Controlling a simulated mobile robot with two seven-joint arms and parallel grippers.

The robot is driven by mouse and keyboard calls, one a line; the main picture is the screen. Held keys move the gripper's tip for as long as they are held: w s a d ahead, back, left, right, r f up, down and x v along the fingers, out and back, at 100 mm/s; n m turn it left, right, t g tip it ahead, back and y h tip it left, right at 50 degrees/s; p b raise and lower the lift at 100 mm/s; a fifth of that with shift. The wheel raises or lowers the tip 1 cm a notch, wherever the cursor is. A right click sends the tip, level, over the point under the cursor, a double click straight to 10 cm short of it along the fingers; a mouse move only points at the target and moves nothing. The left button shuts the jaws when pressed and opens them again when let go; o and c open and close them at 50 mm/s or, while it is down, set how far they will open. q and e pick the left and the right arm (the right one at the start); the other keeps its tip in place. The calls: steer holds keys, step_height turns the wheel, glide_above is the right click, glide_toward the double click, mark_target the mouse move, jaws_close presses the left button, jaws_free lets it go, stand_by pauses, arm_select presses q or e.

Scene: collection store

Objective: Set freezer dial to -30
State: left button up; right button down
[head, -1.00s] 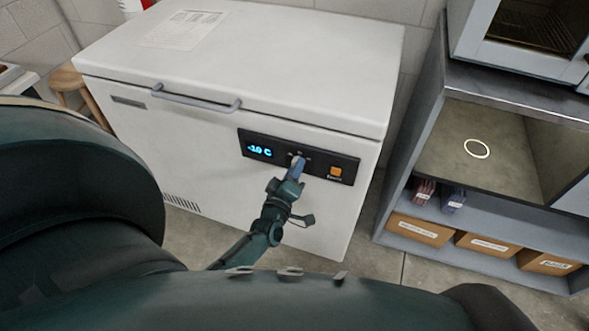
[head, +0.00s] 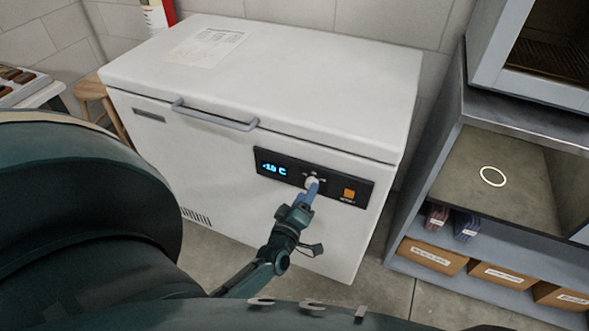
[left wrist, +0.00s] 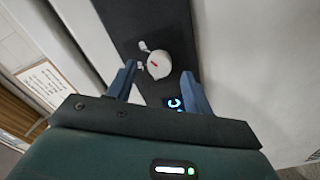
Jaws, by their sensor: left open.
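The white chest freezer (head: 290,90) stands against the wall with its lid closed. Its black control panel (head: 340,182) has a blue display (head: 273,169) that reads about -10 C. The round white dial (head: 312,183) sits right of the display, partly hidden by my gripper. In the left wrist view the dial (left wrist: 158,65) shows a small red mark. My left gripper (head: 313,190) is open in front of the panel. In the left wrist view its two fingers (left wrist: 159,75) are apart, on either side of the dial's lower part. My right gripper is not in view.
An orange button (head: 349,193) is on the panel, right of the dial. A grey shelf unit (head: 470,130) with cardboard boxes (head: 432,256) stands to the right. A wooden stool (head: 97,92) is at left.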

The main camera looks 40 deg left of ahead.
arm_select(q)
steer(key=v, duration=1.1)
steer(key=shift+d+r, duration=0.1)
steer(key=shift+d, duration=0.05)
